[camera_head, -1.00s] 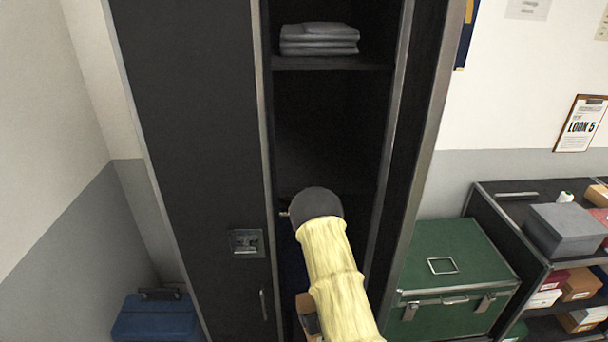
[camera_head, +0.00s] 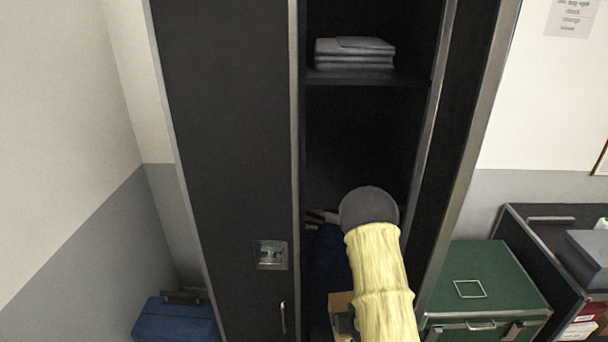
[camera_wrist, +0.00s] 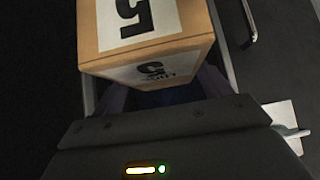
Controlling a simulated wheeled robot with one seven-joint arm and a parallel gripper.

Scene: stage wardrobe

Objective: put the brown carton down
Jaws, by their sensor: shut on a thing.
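The brown carton (camera_wrist: 196,20) fills the top middle of the wrist view, with white labels and black print on two faces. My gripper is shut on it; the fingers at its near side are dark and mostly hidden. In the head view a small part of the carton (camera_head: 341,300) shows left of my yellow-sleeved arm, in front of the open wardrobe bay.
Folded grey cloth (camera_head: 354,54) lies on the upper shelf (camera_head: 365,77). The closed wardrobe door (camera_head: 230,130) stands left of the bay. A green trunk (camera_head: 485,275) is to the right, a blue case (camera_head: 175,322) at lower left. The middle of the bay looks empty.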

